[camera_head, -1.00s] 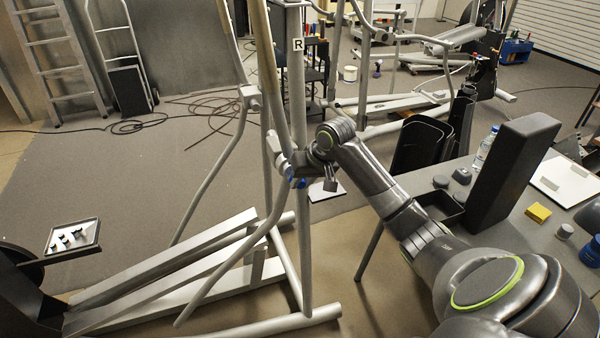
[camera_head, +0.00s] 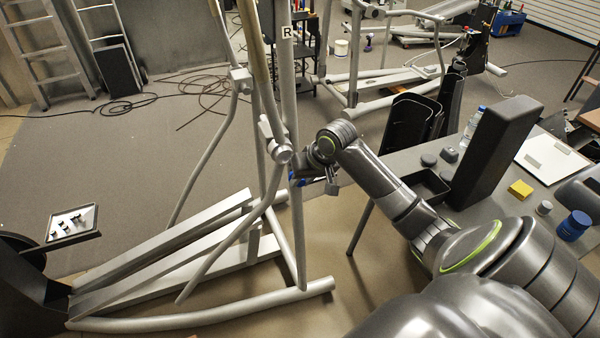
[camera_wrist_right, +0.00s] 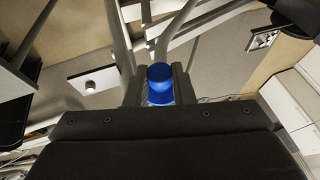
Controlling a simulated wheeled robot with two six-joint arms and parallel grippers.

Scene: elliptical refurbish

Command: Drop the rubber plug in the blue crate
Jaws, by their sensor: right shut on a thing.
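My right gripper (camera_head: 305,178) is shut on a blue, rounded piece, which I take to be the rubber plug (camera_wrist_right: 160,74). In the right wrist view it sits between the two dark fingers (camera_wrist_right: 158,92). In the head view only a small bit of blue shows at the fingers, by the grey upright of the elliptical machine. I cannot tell whether the plug touches the upright. A blue crate (camera_head: 506,24) with tools in it stands on the floor at the far right back. My left gripper is not in view.
The elliptical's grey upright (camera_head: 291,130) and handles stand close to the gripper. A grey table (camera_head: 493,222) on the right holds a tall dark block (camera_head: 495,150), a yellow block (camera_head: 520,188) and a blue jar (camera_head: 573,225). Cables (camera_head: 210,104) lie on the floor.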

